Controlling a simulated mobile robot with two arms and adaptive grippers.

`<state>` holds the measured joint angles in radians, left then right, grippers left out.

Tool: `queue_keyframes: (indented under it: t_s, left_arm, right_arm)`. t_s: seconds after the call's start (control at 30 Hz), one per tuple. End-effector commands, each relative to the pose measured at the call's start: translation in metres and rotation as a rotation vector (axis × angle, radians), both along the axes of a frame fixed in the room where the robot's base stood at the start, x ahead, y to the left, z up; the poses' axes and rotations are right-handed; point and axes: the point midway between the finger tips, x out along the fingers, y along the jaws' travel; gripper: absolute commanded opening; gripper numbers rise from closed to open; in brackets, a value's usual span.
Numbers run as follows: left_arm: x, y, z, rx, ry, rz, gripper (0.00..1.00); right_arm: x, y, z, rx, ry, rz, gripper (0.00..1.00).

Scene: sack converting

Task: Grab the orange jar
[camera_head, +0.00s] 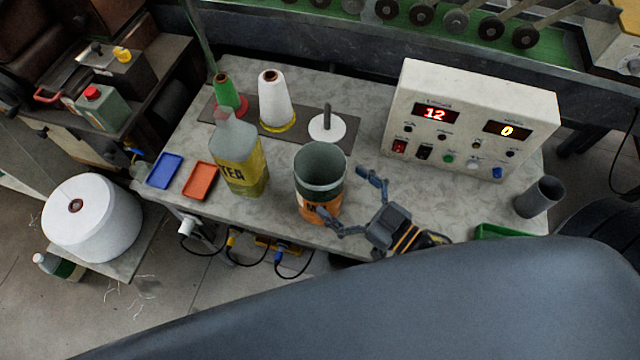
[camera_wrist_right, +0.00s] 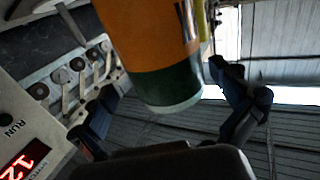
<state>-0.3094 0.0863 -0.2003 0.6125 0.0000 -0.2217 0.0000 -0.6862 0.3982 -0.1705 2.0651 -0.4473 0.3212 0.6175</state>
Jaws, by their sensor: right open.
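The orange jar (camera_head: 311,188) stands upright and open-topped at the front middle of the grey worktable (camera_head: 270,220), with a dark green upper band and orange lower body. My right gripper (camera_head: 344,194) is open at the jar's front right side, one finger toward its front and one toward its right. In the right wrist view the jar (camera_wrist_right: 155,40) appears between the two spread fingers of the gripper (camera_wrist_right: 168,105), with its pale rim toward the palm. Whether a finger touches the jar I cannot tell. My left gripper is not in view.
A yellow-labelled bottle (camera_head: 240,160) stands left of the jar. Thread spools (camera_head: 276,100) and a white spindle base (camera_head: 327,128) are behind it. Blue and orange trays (camera_head: 200,180) lie left.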

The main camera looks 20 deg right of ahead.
Motion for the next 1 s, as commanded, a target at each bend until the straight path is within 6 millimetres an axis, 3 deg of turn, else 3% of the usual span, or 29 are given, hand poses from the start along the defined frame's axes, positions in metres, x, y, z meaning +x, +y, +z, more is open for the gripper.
queue_keyframes:
  t_s: [0.2, 0.43, 0.73, 1.0]
  left_arm:
    - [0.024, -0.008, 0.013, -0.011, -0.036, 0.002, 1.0]
    - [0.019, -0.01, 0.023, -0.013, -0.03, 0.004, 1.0]
    - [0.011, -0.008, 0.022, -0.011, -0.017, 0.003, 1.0]
    - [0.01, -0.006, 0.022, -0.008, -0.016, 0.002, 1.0]
  right_arm:
    - [0.016, 0.011, 0.005, 0.002, -0.001, -0.001, 1.0]
    - [0.041, 0.028, 0.003, 0.001, 0.001, 0.0, 1.0]
    - [0.044, 0.031, 0.001, 0.001, 0.003, 0.0, 1.0]
    - [0.044, 0.03, 0.001, 0.0, 0.002, 0.0, 0.47]
